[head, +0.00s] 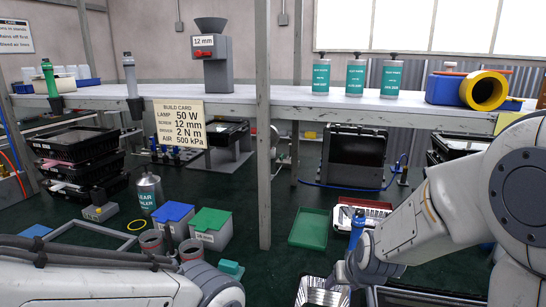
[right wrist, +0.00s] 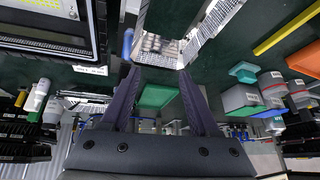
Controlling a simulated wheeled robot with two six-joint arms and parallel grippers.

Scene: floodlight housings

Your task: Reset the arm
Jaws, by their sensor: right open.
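My right arm comes in from the right in the head view and bends down to the bench. My right gripper (head: 343,272) is low, beside a silver floodlight housing (head: 318,292). In the right wrist view the two dark fingers of my right gripper (right wrist: 160,74) are spread with nothing held between them. The housing (right wrist: 160,46) shows just beyond the fingertips; I cannot tell whether they touch it. My left arm lies along the bottom left of the head view, and its gripper is out of the picture.
A blue-topped tool (head: 358,226) stands close to my right wrist. A green tray (head: 308,229) lies behind it. Bins with blue (head: 173,213) and green (head: 210,219) lids stand left of a grey post (head: 263,130). A raised shelf (head: 300,98) crosses behind.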

